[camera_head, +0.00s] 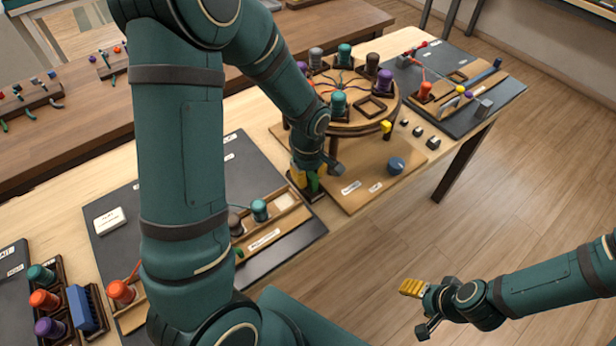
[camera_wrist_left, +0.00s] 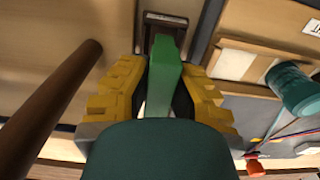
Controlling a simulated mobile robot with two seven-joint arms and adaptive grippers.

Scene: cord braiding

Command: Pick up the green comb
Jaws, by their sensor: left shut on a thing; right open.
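The green comb (camera_wrist_left: 165,72) stands between the yellow fingers of my left gripper (camera_wrist_left: 160,95) in the left wrist view. The fingers are shut on it. In the head view my left gripper (camera_head: 312,180) is low beside the round braiding stand, and a small part of the green comb (camera_head: 313,184) shows. A dark holder (camera_head: 307,195) is right by the comb; I cannot tell whether the comb still sits in it. My right gripper (camera_head: 416,291) is open and empty, out over the floor.
The round braiding stand (camera_head: 393,108) with bobbins stands close to my left gripper. A teal bobbin (camera_head: 260,210) rests in a rack to the left. The floor at right is clear.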

